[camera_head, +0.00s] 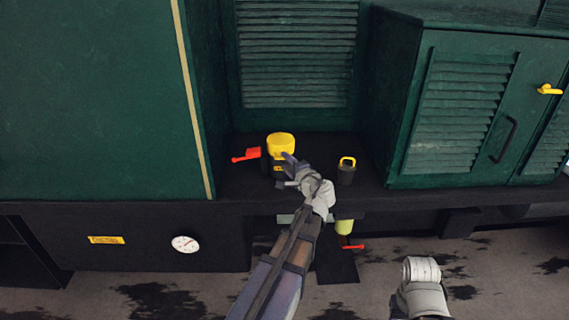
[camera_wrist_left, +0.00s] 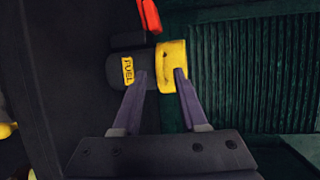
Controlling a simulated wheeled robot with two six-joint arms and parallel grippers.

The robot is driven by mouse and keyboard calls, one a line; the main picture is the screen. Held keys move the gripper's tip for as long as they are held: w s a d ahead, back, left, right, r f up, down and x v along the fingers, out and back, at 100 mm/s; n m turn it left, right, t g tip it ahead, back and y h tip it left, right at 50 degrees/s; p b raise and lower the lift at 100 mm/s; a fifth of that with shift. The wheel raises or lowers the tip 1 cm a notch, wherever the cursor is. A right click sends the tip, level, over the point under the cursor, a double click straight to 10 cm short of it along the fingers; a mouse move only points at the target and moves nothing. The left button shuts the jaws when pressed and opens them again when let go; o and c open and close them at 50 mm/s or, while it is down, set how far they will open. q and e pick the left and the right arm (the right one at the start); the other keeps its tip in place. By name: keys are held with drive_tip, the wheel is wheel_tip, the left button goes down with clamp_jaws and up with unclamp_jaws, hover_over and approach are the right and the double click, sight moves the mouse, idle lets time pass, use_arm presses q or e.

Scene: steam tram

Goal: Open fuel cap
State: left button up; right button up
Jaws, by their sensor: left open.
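The yellow fuel cap (camera_head: 281,142) sits on top of a short dark filler neck on the black ledge, and appears closed. In the left wrist view the cap (camera_wrist_left: 172,54) is beside the dark neck, which bears a yellow "FUEL" label (camera_wrist_left: 128,70). My left gripper (camera_head: 287,171) is open, close in front of the neck and cap. In the left wrist view its fingers (camera_wrist_left: 161,76) are apart, one tip near the edge of the neck and the other overlapping the cap. I cannot tell whether they touch it.
A red lever (camera_head: 246,155) is just left of the filler. A dark canister with a yellow handle (camera_head: 346,171) stands to its right. A green louvred cabinet (camera_head: 460,105) bounds the right, a green wall (camera_head: 95,95) the left. A yellow-green cylinder (camera_head: 344,227) is below the ledge.

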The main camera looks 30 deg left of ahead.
use_arm(q)
drive_tip(key=shift+x, duration=1.15)
drive_tip(key=shift+d, duration=0.1)
clamp_jaws()
idle(0.5)
